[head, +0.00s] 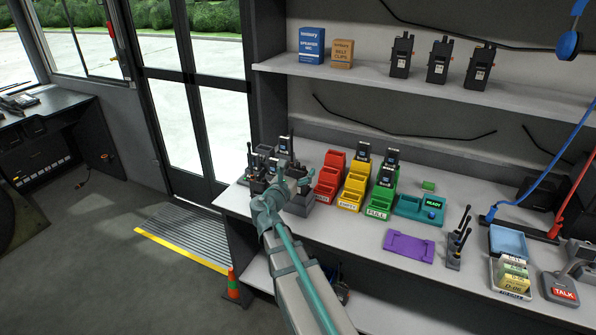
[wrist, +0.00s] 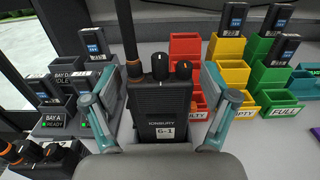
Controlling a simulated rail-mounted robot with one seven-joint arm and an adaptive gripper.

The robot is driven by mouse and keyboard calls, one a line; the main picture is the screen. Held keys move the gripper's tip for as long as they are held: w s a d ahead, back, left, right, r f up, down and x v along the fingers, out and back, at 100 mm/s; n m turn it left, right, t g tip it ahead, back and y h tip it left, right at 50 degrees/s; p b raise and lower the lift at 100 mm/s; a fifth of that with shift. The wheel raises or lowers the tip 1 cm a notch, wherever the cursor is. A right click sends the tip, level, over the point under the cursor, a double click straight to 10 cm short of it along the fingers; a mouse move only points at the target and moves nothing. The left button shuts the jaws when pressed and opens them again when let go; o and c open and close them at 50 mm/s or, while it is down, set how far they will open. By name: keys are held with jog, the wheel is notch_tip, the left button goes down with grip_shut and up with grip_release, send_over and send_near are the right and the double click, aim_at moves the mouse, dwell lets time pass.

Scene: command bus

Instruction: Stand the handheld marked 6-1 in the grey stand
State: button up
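The handheld marked 6-1 (wrist: 162,104) is a black radio with an antenna and knobs on top; its label faces the wrist camera. It stands roughly upright between the fingers of my gripper (wrist: 160,92). A gap shows between its right side and the right finger, so the gripper looks open around it. In the head view my gripper (head: 289,182) is at the left part of the bench. A grey stand (head: 298,208) shows just beside and below it. The handheld's foot is hidden, so I cannot tell how it sits in the stand.
Red (head: 328,180), yellow (head: 352,190) and green (head: 381,203) bins stand close on the right. A teal tester (head: 408,206) and purple mat (head: 409,246) lie farther right. A shelf (head: 430,84) runs above.

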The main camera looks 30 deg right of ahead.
dwell(0.3)
jog(key=v, duration=1.2)
